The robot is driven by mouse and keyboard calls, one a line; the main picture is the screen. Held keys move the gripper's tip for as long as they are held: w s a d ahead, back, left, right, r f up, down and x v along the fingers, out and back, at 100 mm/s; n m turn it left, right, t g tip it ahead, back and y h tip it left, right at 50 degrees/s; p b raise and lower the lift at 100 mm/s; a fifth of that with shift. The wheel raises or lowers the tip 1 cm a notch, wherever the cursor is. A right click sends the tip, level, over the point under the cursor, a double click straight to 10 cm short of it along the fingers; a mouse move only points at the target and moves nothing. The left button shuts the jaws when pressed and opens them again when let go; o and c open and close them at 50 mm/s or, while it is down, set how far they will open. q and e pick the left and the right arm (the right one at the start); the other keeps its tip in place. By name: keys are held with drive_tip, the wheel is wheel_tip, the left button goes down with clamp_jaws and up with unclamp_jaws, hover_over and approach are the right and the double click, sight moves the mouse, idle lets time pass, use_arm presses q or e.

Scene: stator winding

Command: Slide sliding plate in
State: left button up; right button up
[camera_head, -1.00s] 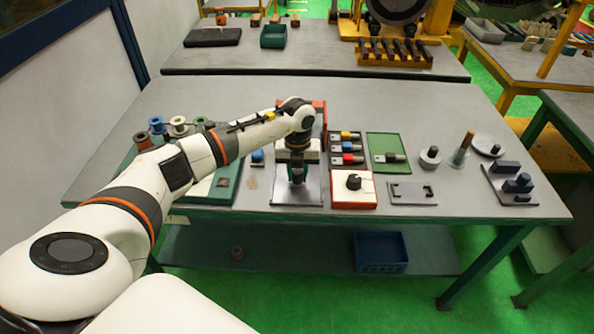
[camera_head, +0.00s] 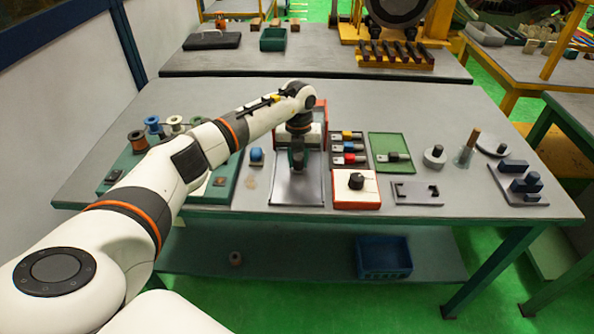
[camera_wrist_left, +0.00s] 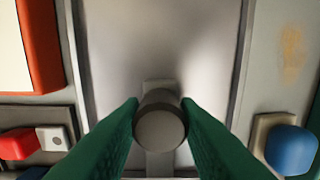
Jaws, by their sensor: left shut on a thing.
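My left gripper (camera_head: 298,166) points down over a grey metal bed (camera_head: 297,191) with raised side edges, near the table's front. In the left wrist view, its green fingers are shut on a round grey knob (camera_wrist_left: 160,122). The knob stands on a narrow pale piece (camera_wrist_left: 158,86) between the bed's rails. The sliding plate's outline is hard to tell from the bed, and its far part is hidden under my left arm. My right gripper is not in view.
Right of the bed are a red-edged box with a black knob (camera_head: 356,182) and a green tray (camera_head: 391,153). Left is a blue piece (camera_head: 257,155), also in the left wrist view (camera_wrist_left: 290,149). A green board (camera_head: 221,184) with spools lies farther left.

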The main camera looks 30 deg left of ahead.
use_arm(q)
drive_tip(key=o, duration=0.7)
drive_tip(key=shift+r+p, duration=2.55)
drive_tip(key=shift+r, duration=0.55)
drive_tip(key=shift+f, duration=0.1)
